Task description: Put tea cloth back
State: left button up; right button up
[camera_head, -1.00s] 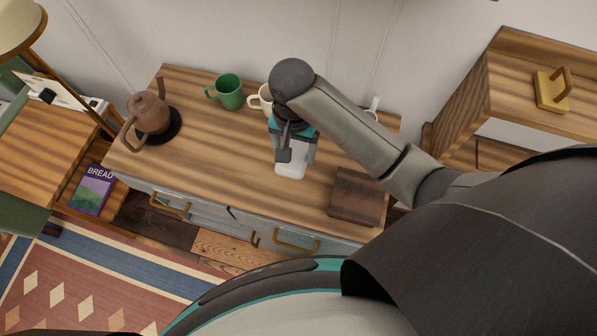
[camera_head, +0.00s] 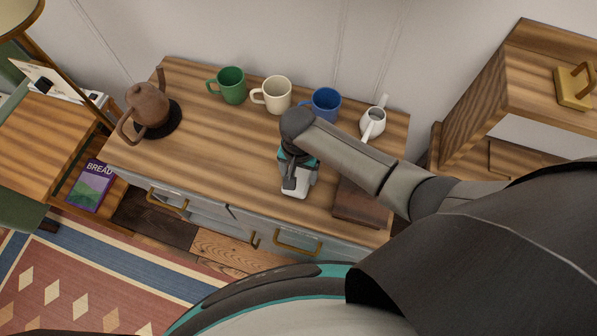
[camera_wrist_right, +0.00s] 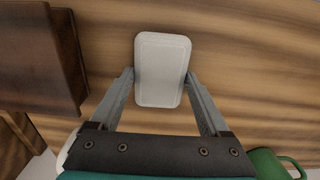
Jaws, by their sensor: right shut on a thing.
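My right gripper (camera_head: 296,184) is over the front middle of the wooden cabinet top, pointing down. It is shut on a white, flat, rounded rectangular thing (camera_head: 295,191), which I take to be the folded tea cloth. In the right wrist view the cloth (camera_wrist_right: 162,70) sits between the two fingertips (camera_wrist_right: 160,78). I cannot tell whether it touches the cabinet top. My left gripper is not in view.
Along the back stand a green mug (camera_head: 232,86), a cream mug (camera_head: 275,95), a blue mug (camera_head: 326,104) and a white pitcher (camera_head: 373,123). A brown kettle (camera_head: 148,106) stands at the left. A dark wooden box (camera_head: 358,205) is right of my gripper. Brass drawer handles (camera_head: 297,247) stick out in front.

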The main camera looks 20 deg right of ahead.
aim_at(298, 176)
jog(key=o, duration=1)
jog(key=shift+f, duration=0.15)
jog(key=shift+o, duration=0.2)
notch_tip(298, 176, up, 12)
jog(key=p, duration=0.3)
jog(key=shift+r, duration=0.2)
